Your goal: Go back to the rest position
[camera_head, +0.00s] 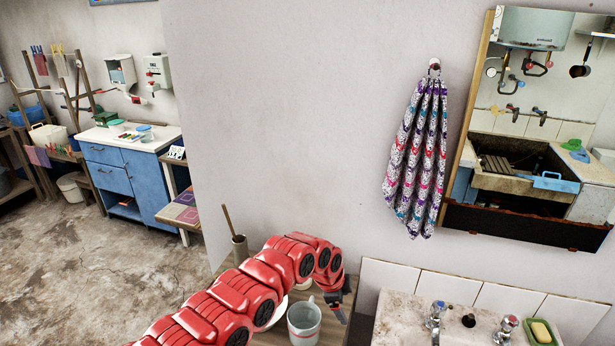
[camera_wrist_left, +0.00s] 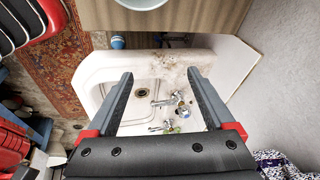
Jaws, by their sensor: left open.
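My left arm, red with black discs, reaches in from the bottom in the head view. Its gripper (camera_head: 337,306) is above the small wooden shelf, just left of the washbasin. In the left wrist view the two fingers of my left gripper (camera_wrist_left: 160,76) are spread wide with nothing between them. Beyond them lies the white basin (camera_wrist_left: 104,68) with its taps. My right gripper is in neither view.
A grey mug (camera_head: 304,322) stands on the wooden shelf (camera_head: 268,338) close to my left gripper. A holder with a stick (camera_head: 240,247) stands behind my arm. A towel (camera_head: 416,155) and a mirror (camera_head: 527,125) hang on the wall. A soap dish (camera_head: 541,334) sits on the basin.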

